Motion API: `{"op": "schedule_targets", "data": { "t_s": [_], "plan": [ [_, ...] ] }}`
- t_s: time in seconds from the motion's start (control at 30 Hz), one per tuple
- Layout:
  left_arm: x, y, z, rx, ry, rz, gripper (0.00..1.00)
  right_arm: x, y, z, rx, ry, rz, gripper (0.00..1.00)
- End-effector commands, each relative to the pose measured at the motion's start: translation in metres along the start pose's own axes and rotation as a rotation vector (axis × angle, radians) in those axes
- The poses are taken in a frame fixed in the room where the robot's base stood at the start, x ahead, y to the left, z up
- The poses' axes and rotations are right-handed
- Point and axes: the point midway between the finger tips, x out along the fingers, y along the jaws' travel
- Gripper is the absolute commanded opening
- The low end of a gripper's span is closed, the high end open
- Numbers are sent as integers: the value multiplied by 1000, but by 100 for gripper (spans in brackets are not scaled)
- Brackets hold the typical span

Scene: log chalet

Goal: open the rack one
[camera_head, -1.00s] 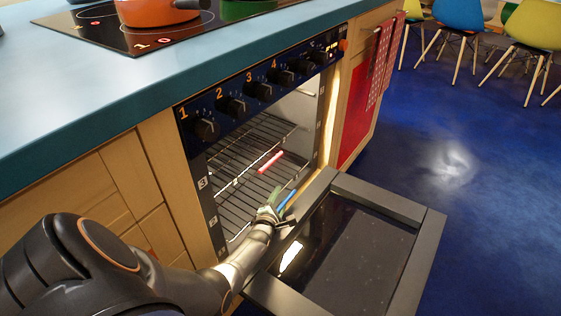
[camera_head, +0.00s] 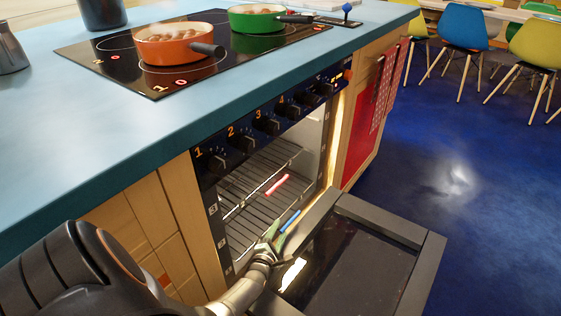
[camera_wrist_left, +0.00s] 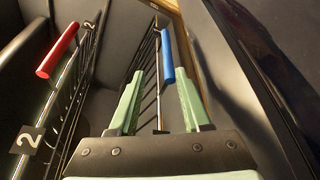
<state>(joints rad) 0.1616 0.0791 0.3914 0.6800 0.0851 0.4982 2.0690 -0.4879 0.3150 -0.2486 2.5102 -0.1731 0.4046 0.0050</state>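The oven door (camera_head: 412,278) is folded down and open. Inside are wire racks. The upper visible rack (camera_head: 240,186) has a red handle (camera_head: 277,184), which also shows in the left wrist view (camera_wrist_left: 58,52), close to a tag marked 2. A lower rack has a blue handle (camera_head: 290,220). In the left wrist view the blue handle (camera_wrist_left: 167,56) lies ahead of and roughly between my left gripper's green fingers (camera_wrist_left: 157,95). The fingers are apart, with nothing clearly gripped. In the head view my left gripper (camera_head: 271,232) is just left of the blue handle. My right gripper is out of view.
The numbered knobs (camera_head: 268,125) run along the oven front above the opening. An orange pot (camera_head: 172,47) and a green pot (camera_head: 255,20) stand on the hob. The blue floor (camera_head: 470,200) to the right is clear up to the chairs (camera_head: 470,30).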

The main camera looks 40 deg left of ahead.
Motion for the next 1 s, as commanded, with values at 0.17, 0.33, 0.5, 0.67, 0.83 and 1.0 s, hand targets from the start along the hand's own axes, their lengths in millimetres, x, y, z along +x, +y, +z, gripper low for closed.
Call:
{"op": "schedule_targets", "data": {
  "t_s": [0.17, 0.33, 0.5, 0.67, 0.83, 1.0],
  "plan": [
    [-14, 2, 1, 1, 0, 0, 47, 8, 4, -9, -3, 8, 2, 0],
    [-26, 2, 0, 0, 1, -1, 47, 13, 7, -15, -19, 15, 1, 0],
    [-38, 1, 1, 0, 1, -1, 47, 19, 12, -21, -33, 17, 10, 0],
    [-49, 1, 1, 0, 0, -2, 47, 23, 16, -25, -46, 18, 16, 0],
    [-60, 1, 1, 0, 0, -1, 47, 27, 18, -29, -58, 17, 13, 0],
    [-67, 0, 0, 0, 1, -1, 47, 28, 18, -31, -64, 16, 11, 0]
  ]
}}
